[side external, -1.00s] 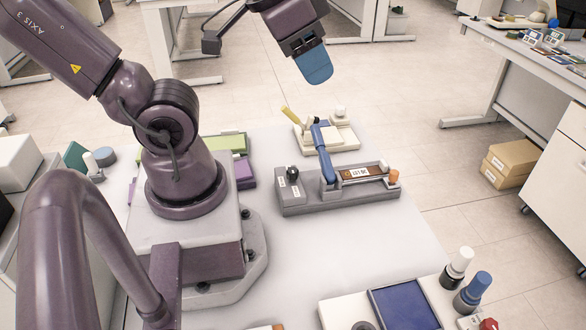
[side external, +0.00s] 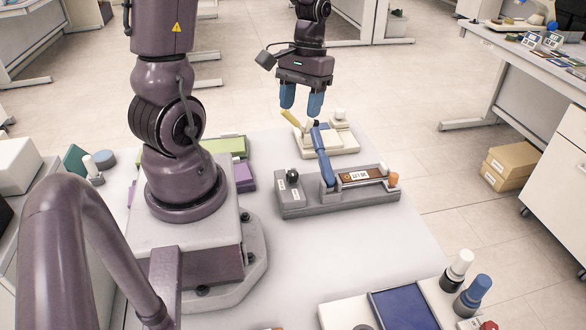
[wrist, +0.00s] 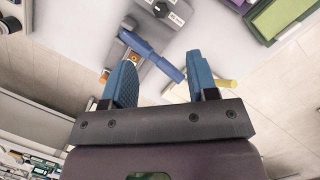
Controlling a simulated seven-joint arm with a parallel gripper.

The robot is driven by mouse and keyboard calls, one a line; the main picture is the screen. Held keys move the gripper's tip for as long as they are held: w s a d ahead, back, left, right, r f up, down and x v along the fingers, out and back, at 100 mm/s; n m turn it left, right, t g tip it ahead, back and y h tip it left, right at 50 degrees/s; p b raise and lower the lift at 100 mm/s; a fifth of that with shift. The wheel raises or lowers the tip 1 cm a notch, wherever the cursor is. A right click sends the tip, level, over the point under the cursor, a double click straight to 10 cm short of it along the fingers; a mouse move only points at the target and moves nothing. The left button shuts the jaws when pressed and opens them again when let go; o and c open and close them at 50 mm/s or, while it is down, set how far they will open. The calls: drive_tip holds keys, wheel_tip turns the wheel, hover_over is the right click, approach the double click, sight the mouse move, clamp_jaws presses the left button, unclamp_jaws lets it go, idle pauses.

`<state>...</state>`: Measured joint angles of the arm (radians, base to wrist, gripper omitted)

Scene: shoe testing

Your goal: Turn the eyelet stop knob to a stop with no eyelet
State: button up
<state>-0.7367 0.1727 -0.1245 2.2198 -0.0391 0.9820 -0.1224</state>
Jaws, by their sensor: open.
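A grey fixture (side external: 310,205) stands on the table with a blue lever (side external: 322,155), a brown strip (side external: 375,173) with a white label, and an orange knob (side external: 393,180) at its right end. A black knob (side external: 292,175) with white labels beside it sits at the fixture's left end; I take it for the eyelet stop knob. It also shows at the top of the wrist view (wrist: 160,9), but its setting is too small to read. My gripper (side external: 300,113) is open and empty, with blue fingers pointing down above and behind the fixture, apart from it.
A cream device (side external: 345,137) with a yellow handle (side external: 289,118) stands behind the fixture, close under my gripper. Green (side external: 232,146) and purple (side external: 244,175) boxes lie to the left. A blue-topped panel (side external: 402,308) is in front. Table between it and the fixture is clear.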

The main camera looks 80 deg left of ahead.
sight(293, 172)
drive_tip(key=f, duration=0.5)
drive_tip(key=s+d+f+n+h, duration=0.1)
drive_tip(key=f, duration=0.4)
drive_tip(key=s+d+f+n, duration=0.1)
drive_tip(key=f, duration=0.4)
drive_tip(key=shift+g+h, duration=0.3)
drive_tip(key=shift+c, duration=0.4)
drive_tip(key=c, duration=0.8)
drive_tip(key=shift+c, duration=0.2)
